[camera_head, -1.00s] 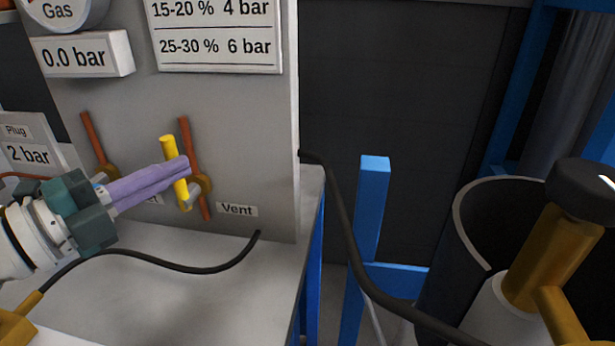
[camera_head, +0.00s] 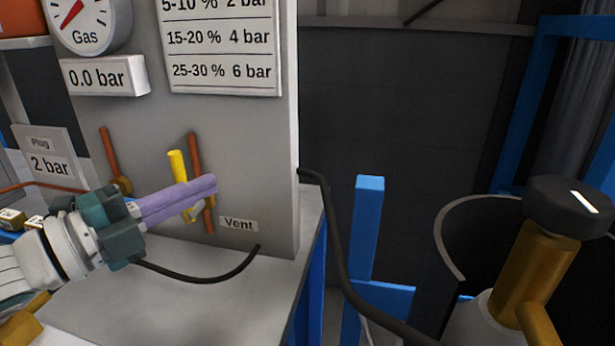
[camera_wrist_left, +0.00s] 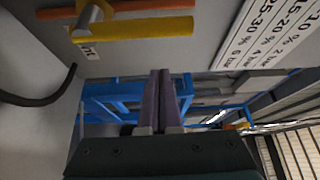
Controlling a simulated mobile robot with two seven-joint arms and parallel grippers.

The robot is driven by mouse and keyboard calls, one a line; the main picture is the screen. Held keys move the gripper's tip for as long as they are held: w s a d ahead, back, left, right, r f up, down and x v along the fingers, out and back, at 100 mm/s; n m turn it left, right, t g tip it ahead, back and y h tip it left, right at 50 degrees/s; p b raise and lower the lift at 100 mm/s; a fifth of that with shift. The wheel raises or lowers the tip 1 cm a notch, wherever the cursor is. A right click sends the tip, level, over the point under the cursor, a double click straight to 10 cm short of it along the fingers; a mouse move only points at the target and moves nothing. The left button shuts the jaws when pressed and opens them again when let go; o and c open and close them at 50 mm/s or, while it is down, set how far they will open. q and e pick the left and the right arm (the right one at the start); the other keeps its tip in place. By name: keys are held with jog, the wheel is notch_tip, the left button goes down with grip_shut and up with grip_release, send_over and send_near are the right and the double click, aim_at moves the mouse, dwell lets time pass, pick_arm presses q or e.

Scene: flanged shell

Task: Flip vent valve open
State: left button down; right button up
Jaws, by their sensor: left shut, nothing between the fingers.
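The vent valve has a yellow handle (camera_head: 177,165) beside an upright copper pipe (camera_head: 195,155), above the "Vent" label (camera_head: 238,224) on the grey panel. The handle runs about parallel to the pipe. My left gripper (camera_head: 213,184) is shut and empty. Its purple fingers cross in front of the handle in the head view and hide its middle; the tips reach past the pipe to the right. In the left wrist view the yellow handle (camera_wrist_left: 135,28) lies up and left of the shut fingers (camera_wrist_left: 163,75), apart from them in the picture. My right gripper is not seen.
A second copper pipe (camera_head: 109,150) stands left of the valve. A black hose (camera_head: 215,278) lies on the grey bench top (camera_head: 230,310) below. Another black hose (camera_head: 340,260) hangs by the panel's right edge, near a blue post (camera_head: 366,230).

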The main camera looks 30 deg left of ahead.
pick_arm(q)
jog(key=v, duration=1)
jog(key=shift+r, duration=0.2)
